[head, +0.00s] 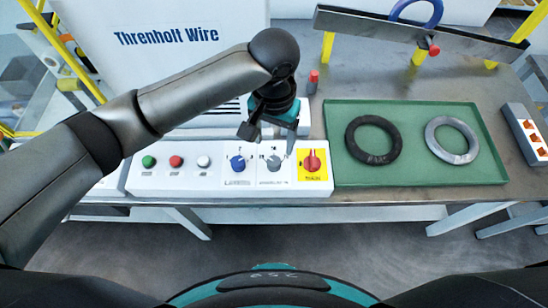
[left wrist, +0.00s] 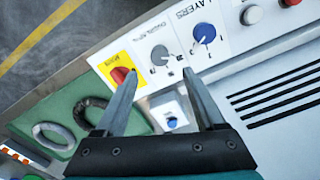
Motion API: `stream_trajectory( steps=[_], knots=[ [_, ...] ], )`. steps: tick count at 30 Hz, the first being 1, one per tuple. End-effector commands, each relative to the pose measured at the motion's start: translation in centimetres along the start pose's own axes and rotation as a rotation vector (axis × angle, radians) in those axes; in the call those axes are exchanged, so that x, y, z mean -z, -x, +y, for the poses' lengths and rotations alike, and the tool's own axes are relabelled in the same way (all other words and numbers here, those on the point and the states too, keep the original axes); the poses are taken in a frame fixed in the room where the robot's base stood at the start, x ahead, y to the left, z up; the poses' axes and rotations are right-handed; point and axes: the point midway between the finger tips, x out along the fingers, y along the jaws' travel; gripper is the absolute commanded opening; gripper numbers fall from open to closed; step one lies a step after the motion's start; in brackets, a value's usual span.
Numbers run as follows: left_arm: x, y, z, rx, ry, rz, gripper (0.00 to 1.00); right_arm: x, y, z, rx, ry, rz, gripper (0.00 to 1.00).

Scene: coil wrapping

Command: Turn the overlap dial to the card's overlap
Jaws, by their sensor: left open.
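The grey overlap dial (head: 273,162) sits on the white control panel between a blue layers dial (head: 238,163) and a red switch on a yellow plate (head: 312,160). The grey dial also shows in the left wrist view (left wrist: 160,56), just past my fingertips; its setting is too small to read. My left gripper (left wrist: 160,73) is open and empty, its fingers apart over the panel near the grey dial, not around it. In the head view my left gripper (head: 268,128) hangs just behind the dial. I cannot make out a readable card. My right gripper is not in view.
Green, red and white buttons (head: 175,161) line the panel's left part. A green tray (head: 415,177) to the right holds a black coil (head: 352,140) and a grey coil (head: 470,146). A white machine cabinet (head: 110,70) stands behind the panel.

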Motion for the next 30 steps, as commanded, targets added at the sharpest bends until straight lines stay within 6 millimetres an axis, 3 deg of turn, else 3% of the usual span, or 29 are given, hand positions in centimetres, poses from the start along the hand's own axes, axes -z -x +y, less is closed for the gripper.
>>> stream_trajectory(
  steps=[1,6,12,24,30],
  knots=[
    [-0.1,-1.4,-0.1,0.001,0.001,-0.002,0.71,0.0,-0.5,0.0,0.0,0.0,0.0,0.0],
    [-0.1,-4.9,-0.1,0.002,0.001,-0.002,0.71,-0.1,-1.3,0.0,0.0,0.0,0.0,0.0],
    [0.0,-7.4,0.0,0.0,-0.001,0.0,0.71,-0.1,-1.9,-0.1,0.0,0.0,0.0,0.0],
    [0.0,-8.2,0.0,0.0,-0.001,0.002,0.71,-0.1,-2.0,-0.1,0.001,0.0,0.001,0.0],
    [0.0,-8.1,0.0,0.0,-0.001,0.002,0.51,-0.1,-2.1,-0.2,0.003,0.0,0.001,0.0]
  ],
)
